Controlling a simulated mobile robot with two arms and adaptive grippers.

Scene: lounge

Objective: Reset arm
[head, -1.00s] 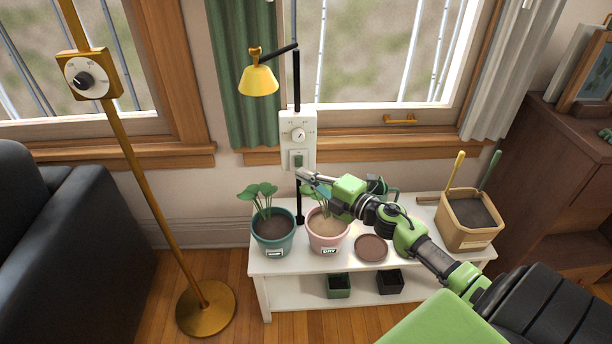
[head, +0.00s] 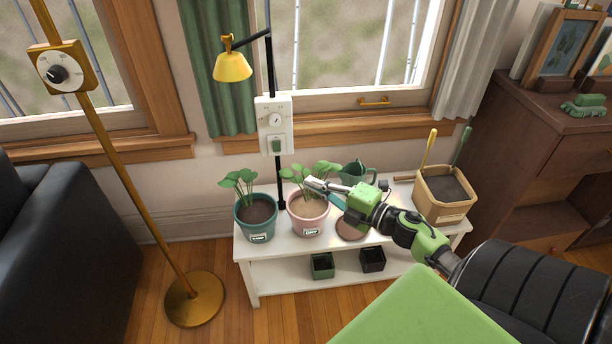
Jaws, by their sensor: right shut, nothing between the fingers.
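My right gripper (head: 312,184) is shut and empty. It hangs just above or in front of the pink pot's plant, and the exact gap cannot be told. My right arm comes in from the lower right across the white bench. The arm partly covers a brown saucer (head: 350,230). My left gripper is not in view.
A white bench (head: 245,246) holds a teal pot (head: 256,222), a pink pot (head: 308,218), a green watering can (head: 356,172) and a tan planter (head: 443,200) with tools. A control box (head: 274,125) and yellow lamp (head: 232,67) stand behind. A brass floor lamp (head: 193,300) stands left.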

